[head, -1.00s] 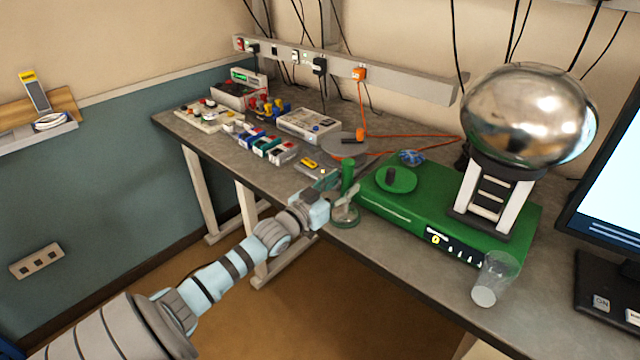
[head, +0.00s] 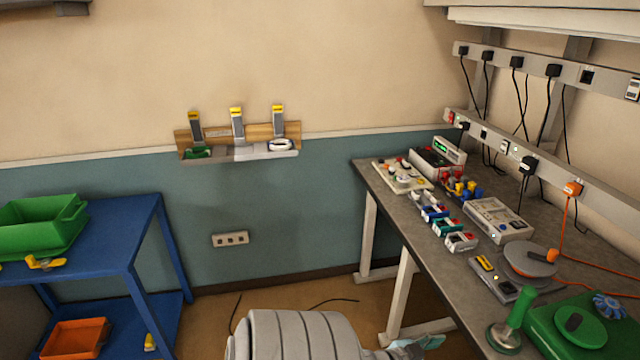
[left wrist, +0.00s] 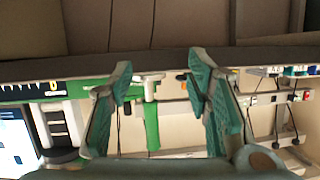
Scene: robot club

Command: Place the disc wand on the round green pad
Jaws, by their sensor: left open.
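The disc wand (head: 505,335), a green upright handle on a round flat disc, stands near the front edge of the bench beside the green box. The round green pad (head: 599,333) lies on top of that box, with a small dark piece on it. My left gripper (left wrist: 158,72) is open in the left wrist view. A green handle (left wrist: 151,122) shows between its jaws there, with no visible contact; its distance is hard to tell. My right gripper is in no view.
The bench (head: 445,262) holds electronics modules, a grey disc with an orange handle (head: 531,260) and an orange cable. A blue cart (head: 120,235) carries a green bin (head: 40,225) at left. A small shelf (head: 240,152) hangs on the wall. Floor between cart and bench is mostly clear.

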